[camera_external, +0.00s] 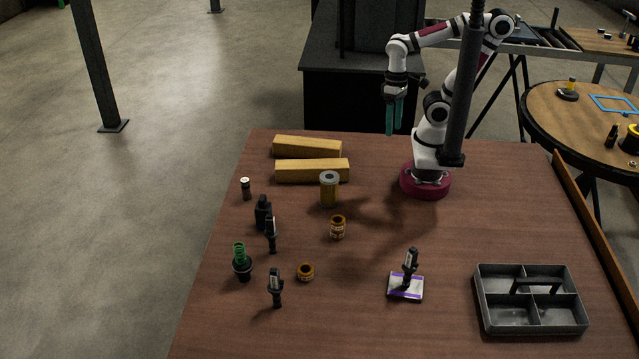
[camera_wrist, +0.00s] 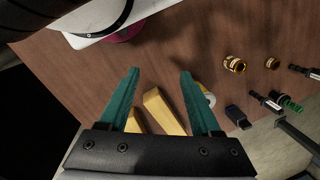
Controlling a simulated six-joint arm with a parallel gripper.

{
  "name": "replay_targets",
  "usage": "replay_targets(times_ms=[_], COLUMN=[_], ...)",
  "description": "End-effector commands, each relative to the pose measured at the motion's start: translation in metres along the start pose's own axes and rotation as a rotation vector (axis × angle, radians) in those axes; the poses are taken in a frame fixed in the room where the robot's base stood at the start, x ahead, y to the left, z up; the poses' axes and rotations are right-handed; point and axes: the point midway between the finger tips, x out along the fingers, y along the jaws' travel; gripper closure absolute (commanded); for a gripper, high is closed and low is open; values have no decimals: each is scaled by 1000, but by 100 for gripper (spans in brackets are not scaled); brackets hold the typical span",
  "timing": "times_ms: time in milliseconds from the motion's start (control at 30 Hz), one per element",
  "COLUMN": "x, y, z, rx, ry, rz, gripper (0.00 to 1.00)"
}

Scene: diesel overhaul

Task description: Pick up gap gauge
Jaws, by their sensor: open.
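No thing can be told for certain as the gap gauge. Small upright black tools with pale faces stand on the brown table: one at the front left (camera_external: 276,287), one farther back (camera_external: 271,234), and one on a white and purple pad (camera_external: 404,291). My gripper (camera_external: 394,131) hangs high over the table's back edge, fingers down, open and empty. In the wrist view its teal fingers (camera_wrist: 160,72) are spread, with the yellow blocks (camera_wrist: 163,110) far below, partly hidden. Black tools show at the right edge of that view (camera_wrist: 300,70).
Two yellow blocks (camera_external: 312,170) lie at the back left, near a canister (camera_external: 329,190). Two brass rings (camera_external: 337,228), a green spring (camera_external: 239,254) on a black part and a dark block (camera_external: 263,212) stand left. A grey divided tray (camera_external: 530,327) sits front right.

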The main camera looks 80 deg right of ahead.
Motion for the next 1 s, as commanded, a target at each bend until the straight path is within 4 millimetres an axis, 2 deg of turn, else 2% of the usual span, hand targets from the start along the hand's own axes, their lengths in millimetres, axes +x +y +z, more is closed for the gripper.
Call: replay_targets(times_ms=[200,333,600,667,767,800,867,900,933,1000], x=[0,0,-1,-8,-37,-49,-60,-60,-58,-42], y=[0,0,-1,-8,-46,-70,-114,-145,-168,-222], z=[0,0,-1,-10,-55,-81,-122,-146,-163,-195], rx=[0,0,2,27,149,227,359,450,518,677], ry=[0,0,0,-2,2,6,20,33,43,72], rz=[0,0,0,5,28,43,62,73,80,89], gripper=[35,14,12,12,12,12,12,12,12,12])
